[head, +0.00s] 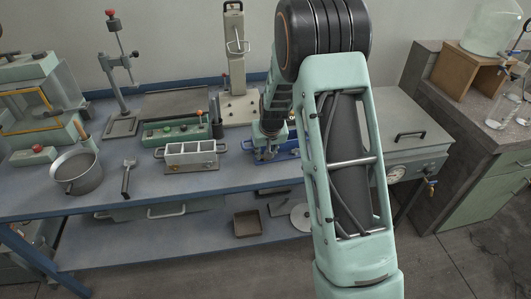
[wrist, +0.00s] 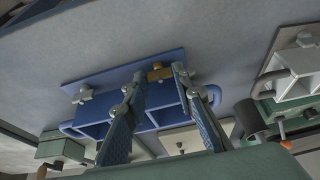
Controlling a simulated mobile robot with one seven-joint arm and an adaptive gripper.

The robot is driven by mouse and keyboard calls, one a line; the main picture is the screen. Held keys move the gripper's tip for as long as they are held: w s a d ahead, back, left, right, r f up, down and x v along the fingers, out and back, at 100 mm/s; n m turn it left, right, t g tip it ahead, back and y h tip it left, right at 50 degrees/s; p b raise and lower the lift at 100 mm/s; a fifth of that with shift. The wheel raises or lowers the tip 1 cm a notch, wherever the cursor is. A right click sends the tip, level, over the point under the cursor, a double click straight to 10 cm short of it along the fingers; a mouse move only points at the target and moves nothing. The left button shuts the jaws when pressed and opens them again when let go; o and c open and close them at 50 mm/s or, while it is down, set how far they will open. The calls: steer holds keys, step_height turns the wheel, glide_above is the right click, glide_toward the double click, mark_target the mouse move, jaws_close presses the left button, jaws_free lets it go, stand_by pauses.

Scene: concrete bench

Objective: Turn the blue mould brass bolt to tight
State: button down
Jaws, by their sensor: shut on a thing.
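The blue mould (wrist: 112,76) lies on the bench; in the wrist view its open compartments face me. Its brass bolt (wrist: 160,74) shows at the edge of the mould, between my fingertips. My gripper (wrist: 158,80) is shut on the brass bolt, its two fingers reaching down over the mould. A silver-coloured bolt (wrist: 82,96) sits further left on the mould. In the head view my gripper (head: 268,152) points down at the blue mould (head: 288,153), which my arm partly hides. The brass bolt is not clear there.
A grey mould (head: 190,150) stands just left, with a green tray (head: 172,133) behind it. A metal pot (head: 77,172) and a dark-handled tool (head: 127,178) are further left. A tall press (head: 235,60) stands behind. A grey lidded box (head: 410,135) is at the right.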

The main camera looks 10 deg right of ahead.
steer(key=shift+a+m+h, duration=0.1)
steer(key=shift+m+h, duration=0.4)
steer(key=shift+m, duration=0.8)
steer(key=c, duration=1.6)
jaws_free()
